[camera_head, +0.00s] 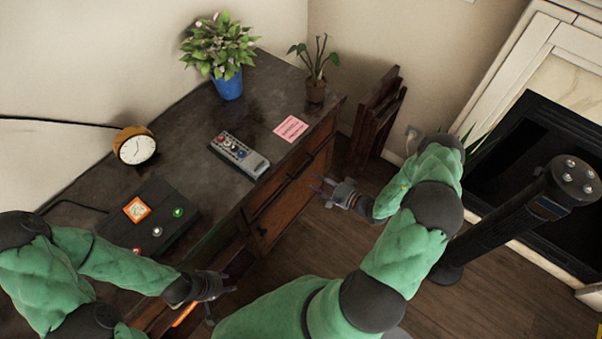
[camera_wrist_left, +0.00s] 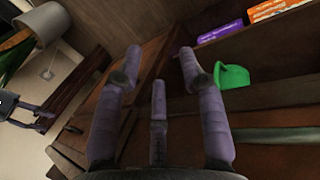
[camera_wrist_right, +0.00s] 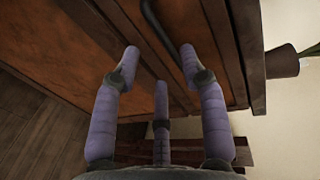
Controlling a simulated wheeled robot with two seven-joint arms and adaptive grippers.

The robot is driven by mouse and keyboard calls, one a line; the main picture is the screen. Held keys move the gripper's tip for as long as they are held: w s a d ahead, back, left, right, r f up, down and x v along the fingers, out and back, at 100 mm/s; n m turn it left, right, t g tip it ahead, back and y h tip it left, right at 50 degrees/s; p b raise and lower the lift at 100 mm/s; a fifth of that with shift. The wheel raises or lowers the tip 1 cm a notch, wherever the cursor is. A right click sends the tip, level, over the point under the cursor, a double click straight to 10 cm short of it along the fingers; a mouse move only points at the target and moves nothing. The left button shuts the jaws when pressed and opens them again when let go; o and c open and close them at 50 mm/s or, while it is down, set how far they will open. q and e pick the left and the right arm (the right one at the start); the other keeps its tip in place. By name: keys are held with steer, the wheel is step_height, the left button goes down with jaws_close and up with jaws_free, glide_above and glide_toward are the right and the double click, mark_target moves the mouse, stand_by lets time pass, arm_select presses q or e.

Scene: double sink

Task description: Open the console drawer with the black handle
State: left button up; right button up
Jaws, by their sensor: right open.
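The wooden console (camera_head: 190,130) has a dark top and orange-brown drawer fronts (camera_head: 290,200) facing lower right in the head view. A curved black handle (camera_wrist_right: 160,32) shows on a front in the right wrist view, beyond my right gripper's fingers. My right gripper (camera_head: 326,190) is open and empty in front of the console's right part; it also shows in the right wrist view (camera_wrist_right: 158,62). I cannot tell whether it touches the handle. My left gripper (camera_head: 226,288) is open and empty by the console's left part, its fingers spread in the left wrist view (camera_wrist_left: 155,65).
In the left wrist view, an open compartment holds a purple box (camera_wrist_left: 220,32), an orange box (camera_wrist_left: 280,8) and a green item (camera_wrist_left: 232,76). A clock (camera_head: 134,146), remote (camera_head: 238,155), pink note (camera_head: 291,128) and two plants stand on top. Folded wooden boards (camera_head: 376,120) lean right of the console.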

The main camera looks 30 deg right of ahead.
mark_target(302, 171)
steer(key=b+x, duration=0.2)
steer(key=x, duration=0.6)
steer(key=shift+w+a, duration=0.25)
steer(key=shift+w, duration=0.1)
jaws_close()
